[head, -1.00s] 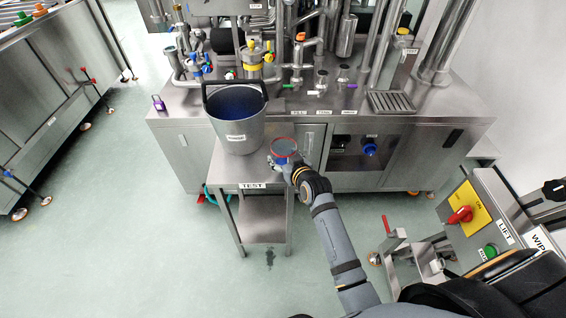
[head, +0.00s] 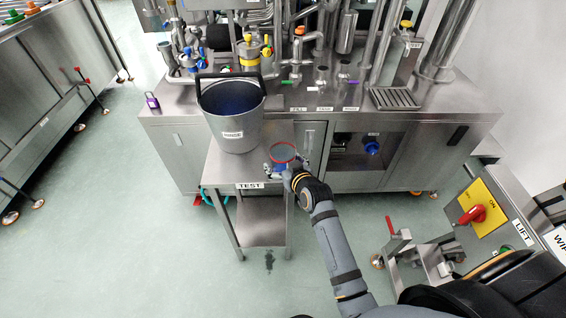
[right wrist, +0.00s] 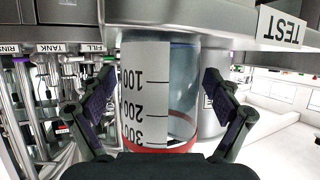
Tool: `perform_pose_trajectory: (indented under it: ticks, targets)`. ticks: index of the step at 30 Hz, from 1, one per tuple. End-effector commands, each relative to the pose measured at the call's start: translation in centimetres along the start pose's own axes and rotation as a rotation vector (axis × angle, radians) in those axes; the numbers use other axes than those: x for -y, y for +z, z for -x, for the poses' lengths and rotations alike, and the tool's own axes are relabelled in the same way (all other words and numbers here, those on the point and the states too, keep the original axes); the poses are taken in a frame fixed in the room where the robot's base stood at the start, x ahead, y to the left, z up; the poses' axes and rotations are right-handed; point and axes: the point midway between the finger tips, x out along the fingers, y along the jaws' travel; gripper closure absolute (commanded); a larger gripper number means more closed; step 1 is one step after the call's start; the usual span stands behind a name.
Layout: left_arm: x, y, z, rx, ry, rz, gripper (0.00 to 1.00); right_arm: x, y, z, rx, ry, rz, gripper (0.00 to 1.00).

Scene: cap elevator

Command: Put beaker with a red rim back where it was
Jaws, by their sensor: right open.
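The clear beaker with a red rim (head: 283,152) stands upright on the front right part of the small steel table labelled TEST (head: 222,166). In the right wrist view, which is upside down, the beaker (right wrist: 150,95) fills the middle with its white scale, and its red rim is low in the picture. My right gripper (head: 281,169) is open, with one finger on each side of the beaker; in the wrist view the gripper (right wrist: 157,85) shows gaps between its pads and the glass. My left gripper is not in view.
A large grey bucket (head: 232,115) stands on the table just left of the beaker. A steel machine bench (head: 345,120) with pipes and valves stands behind. A control box with a red switch (head: 473,214) is at the right. Open floor lies at the left.

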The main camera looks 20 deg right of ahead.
Motion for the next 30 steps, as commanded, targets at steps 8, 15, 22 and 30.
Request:
perform_pose_trajectory:
  ticks: [8,15,22,30]
  targets:
    - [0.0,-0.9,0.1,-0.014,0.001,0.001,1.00,0.0,-0.4,0.4,0.000,0.000,0.000,0.10]
    - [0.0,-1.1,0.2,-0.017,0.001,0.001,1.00,0.0,-0.2,5.8,0.001,0.000,-0.001,0.10]
    - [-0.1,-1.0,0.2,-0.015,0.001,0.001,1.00,0.0,-0.3,10.6,0.001,0.000,-0.002,0.10]
    - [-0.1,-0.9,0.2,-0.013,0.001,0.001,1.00,0.0,-0.4,12.2,-0.001,0.000,0.000,0.10]
